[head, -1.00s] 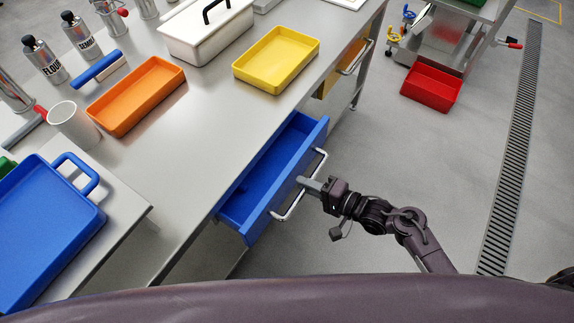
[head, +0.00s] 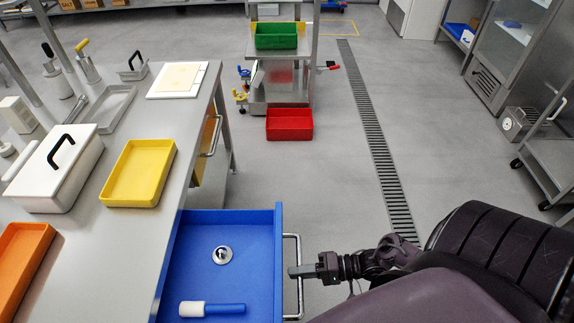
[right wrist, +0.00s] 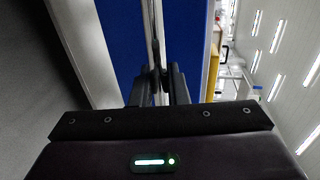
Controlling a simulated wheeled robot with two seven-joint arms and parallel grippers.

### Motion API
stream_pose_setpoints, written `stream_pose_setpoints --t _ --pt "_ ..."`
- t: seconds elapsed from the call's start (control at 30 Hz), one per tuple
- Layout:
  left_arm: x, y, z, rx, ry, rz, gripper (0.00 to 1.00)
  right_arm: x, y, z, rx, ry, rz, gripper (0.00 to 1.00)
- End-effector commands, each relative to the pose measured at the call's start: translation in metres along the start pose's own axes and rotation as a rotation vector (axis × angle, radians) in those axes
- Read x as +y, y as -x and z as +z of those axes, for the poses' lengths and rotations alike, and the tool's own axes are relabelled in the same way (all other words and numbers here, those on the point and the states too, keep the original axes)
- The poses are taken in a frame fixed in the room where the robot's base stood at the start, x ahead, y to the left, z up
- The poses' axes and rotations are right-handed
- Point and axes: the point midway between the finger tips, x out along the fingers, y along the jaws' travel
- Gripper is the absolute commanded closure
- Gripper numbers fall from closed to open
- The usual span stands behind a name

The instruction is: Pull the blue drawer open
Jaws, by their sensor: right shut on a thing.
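The blue drawer (head: 225,263) stands pulled out from under the steel table in the head view. Inside it lie a round metal piece (head: 222,255) and a tool (head: 211,309) with a white and a blue part. Its metal bar handle (head: 292,278) runs along the front. My right gripper (head: 298,271) is shut on the handle. In the right wrist view, the fingers (right wrist: 157,88) close around the bar, with the drawer's blue front (right wrist: 115,40) behind. My left gripper is out of view.
The steel table (head: 130,235) holds a yellow tray (head: 139,174), an orange tray (head: 20,265) and a white lidded box (head: 60,175). A red bin (head: 289,124) stands on the floor before a cart with a green bin (head: 276,36).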

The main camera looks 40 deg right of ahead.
Motion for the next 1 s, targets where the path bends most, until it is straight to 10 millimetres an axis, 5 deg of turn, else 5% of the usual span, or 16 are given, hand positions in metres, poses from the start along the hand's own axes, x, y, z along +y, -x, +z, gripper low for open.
stream_pose_setpoints --t 0.43,0.47,0.6,1.0 --pt "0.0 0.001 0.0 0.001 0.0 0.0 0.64 0.001 0.004 -0.001 0.001 0.002 0.0 1.0" --pt "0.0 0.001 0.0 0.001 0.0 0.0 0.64 0.001 0.004 -0.001 0.001 0.002 0.0 0.83" --pt "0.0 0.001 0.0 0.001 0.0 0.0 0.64 0.001 0.004 -0.001 0.0 0.002 0.0 0.67" --pt "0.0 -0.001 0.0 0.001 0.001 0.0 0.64 0.002 0.016 0.0 0.0 0.0 0.002 0.67"
